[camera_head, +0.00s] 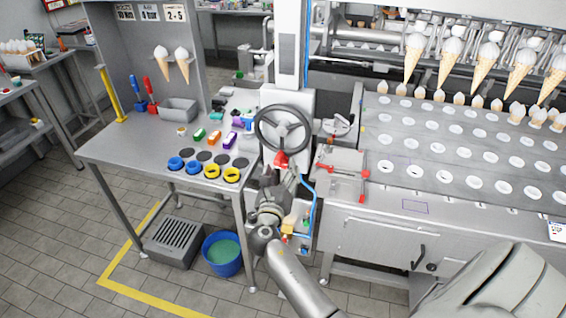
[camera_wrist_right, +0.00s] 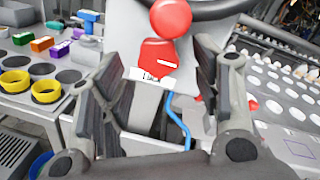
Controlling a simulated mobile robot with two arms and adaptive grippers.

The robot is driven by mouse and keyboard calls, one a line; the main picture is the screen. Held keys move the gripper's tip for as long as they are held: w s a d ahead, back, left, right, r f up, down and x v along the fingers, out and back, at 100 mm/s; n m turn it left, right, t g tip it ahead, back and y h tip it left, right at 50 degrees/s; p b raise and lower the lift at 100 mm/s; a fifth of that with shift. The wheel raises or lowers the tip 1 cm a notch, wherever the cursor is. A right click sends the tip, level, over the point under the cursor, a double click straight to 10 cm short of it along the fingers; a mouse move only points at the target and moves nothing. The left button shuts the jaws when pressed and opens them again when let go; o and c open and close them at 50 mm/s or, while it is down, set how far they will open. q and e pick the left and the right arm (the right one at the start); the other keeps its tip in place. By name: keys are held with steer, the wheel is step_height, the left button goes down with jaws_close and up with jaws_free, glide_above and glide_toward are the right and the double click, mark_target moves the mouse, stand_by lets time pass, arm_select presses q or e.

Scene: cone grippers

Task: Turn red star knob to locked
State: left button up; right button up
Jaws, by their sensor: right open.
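A red knob (camera_head: 281,159) shows just below the dark handwheel (camera_head: 283,128) on the white machine column. In the right wrist view a red knob body (camera_wrist_right: 157,57) lies between the fingers, with a rounder red part (camera_wrist_right: 171,17) above it. Its star shape and lock position cannot be made out. A small white label (camera_wrist_right: 146,76) sits under it. My right gripper (camera_head: 280,175) is open, just below the knob in the head view. In the wrist view its fingers (camera_wrist_right: 158,65) stand on both sides of the red knob, with visible gaps. My left gripper is not in view.
A blue hose (camera_head: 312,200) runs down right of the gripper. Red-handled clamps (camera_head: 345,172) stand by the perforated cone table (camera_head: 440,190). A steel table (camera_head: 125,148) with coloured blocks and rings is at left. A blue bucket (camera_head: 223,254) stands on the floor.

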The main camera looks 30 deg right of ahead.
mark_target(283, 163)
steer(key=shift+x, duration=1.15)
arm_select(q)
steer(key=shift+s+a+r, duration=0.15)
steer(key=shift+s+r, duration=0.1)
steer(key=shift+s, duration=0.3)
arm_select(e)
steer(key=shift+w+d, duration=0.2)
steer(key=shift+w, duration=0.05)
steer(key=c, duration=1)
steer(key=shift+c, duration=0.2)
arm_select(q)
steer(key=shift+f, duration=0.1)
